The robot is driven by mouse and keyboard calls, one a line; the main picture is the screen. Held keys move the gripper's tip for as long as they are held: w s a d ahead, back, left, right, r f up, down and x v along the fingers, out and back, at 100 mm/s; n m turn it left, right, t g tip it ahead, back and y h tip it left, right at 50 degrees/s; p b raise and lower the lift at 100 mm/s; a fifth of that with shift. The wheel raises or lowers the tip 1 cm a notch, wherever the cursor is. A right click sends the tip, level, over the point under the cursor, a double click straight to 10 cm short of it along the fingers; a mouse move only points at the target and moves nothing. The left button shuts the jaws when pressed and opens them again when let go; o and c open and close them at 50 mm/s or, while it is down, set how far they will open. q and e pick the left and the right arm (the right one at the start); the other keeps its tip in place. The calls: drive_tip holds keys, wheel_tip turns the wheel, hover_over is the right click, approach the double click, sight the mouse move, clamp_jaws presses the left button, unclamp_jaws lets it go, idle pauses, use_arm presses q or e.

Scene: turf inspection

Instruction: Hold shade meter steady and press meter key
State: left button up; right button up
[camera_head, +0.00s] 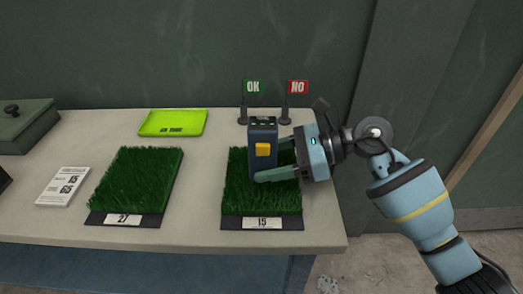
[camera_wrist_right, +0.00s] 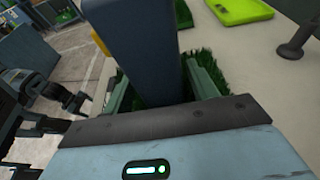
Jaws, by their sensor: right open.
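The shade meter (camera_head: 263,133) is a dark blue upright box with a yellow key (camera_head: 263,150) on its front. It stands on the right turf sample (camera_head: 240,195), labelled 15. My right gripper (camera_head: 274,160) reaches in from the right, open, with its green fingers on the near and far sides of the meter. In the right wrist view the meter (camera_wrist_right: 140,45) rises between the spread fingers, and the key is only a yellow sliver (camera_wrist_right: 101,43) at its left edge. My left gripper is not in the head view.
A left turf sample (camera_head: 135,180) labelled 27, a lime tray (camera_head: 173,122), a printed card (camera_head: 63,187) and a green box (camera_head: 25,125) share the table. OK (camera_head: 254,87) and NO (camera_head: 297,87) flags stand close behind the meter. Bare tabletop (camera_head: 202,165) separates the samples.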

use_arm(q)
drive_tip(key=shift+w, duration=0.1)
use_arm(e)
drive_tip(key=shift+a, duration=0.15)
drive_tip(key=c, duration=0.6)
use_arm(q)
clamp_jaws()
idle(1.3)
